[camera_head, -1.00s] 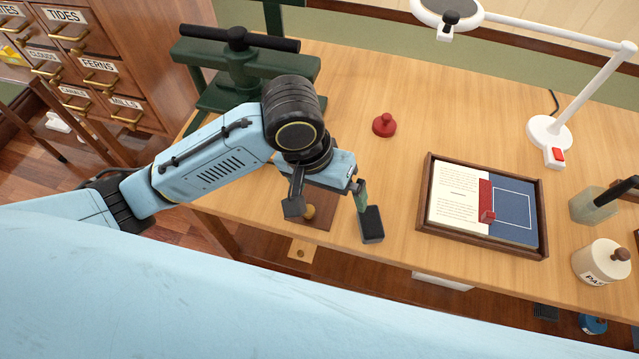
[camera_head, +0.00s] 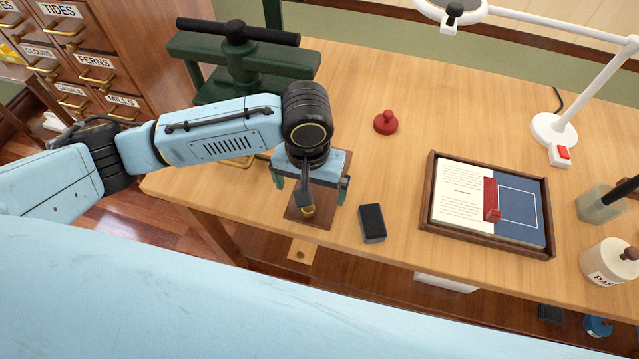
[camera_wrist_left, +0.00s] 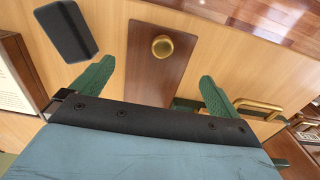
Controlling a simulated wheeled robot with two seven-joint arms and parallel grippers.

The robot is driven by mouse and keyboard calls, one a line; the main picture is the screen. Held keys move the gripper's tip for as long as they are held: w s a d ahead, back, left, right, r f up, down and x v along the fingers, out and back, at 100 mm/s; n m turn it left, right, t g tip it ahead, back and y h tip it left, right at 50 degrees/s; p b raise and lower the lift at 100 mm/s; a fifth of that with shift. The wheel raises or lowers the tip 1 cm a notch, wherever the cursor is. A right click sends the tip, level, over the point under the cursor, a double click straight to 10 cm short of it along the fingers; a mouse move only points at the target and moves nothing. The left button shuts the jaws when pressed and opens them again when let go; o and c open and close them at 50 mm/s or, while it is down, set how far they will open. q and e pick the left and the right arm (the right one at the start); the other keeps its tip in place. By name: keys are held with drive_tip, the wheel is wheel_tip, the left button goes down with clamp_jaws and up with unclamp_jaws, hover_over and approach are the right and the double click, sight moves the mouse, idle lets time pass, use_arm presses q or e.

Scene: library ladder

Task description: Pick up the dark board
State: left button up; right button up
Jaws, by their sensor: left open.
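The dark board (camera_head: 322,219) is a flat brown wooden plate with a round brass knob (camera_head: 307,211). It lies near the table's front edge, partly hidden under my left gripper in the head view. My left gripper (camera_head: 310,190) is open, with its green fingers to either side of the board as seen from above. In the left wrist view the board (camera_wrist_left: 150,75) lies between the two fingertips (camera_wrist_left: 156,72), with its brass knob (camera_wrist_left: 162,46) just beyond them. A gap shows on both sides; the height above the table is hard to tell. My right gripper is not in view.
A small black block (camera_head: 372,223) lies right of the board. A green press (camera_head: 240,65) stands behind my arm. A wooden tray with a book (camera_head: 427,200), a red knobbed piece (camera_head: 386,123) and a white lamp (camera_head: 553,130) are farther right. The table's middle is clear.

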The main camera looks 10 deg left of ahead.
use_arm(q)
wheel_tip(320, 180, down, 4)
drive_tip(key=shift+s+d+b, duration=0.1)
drive_tip(key=shift+s+b, duration=0.05)
drive_tip(key=shift+b, duration=0.5)
drive_tip(key=shift+f, duration=0.55)
drive_tip(key=shift+c, duration=0.4)
drive_tip(key=c, duration=0.7)
drive_tip(key=shift+r, duration=0.2)
drive_tip(key=shift+r+p, duration=1.35)
drive_tip(key=shift+r, duration=3.5)
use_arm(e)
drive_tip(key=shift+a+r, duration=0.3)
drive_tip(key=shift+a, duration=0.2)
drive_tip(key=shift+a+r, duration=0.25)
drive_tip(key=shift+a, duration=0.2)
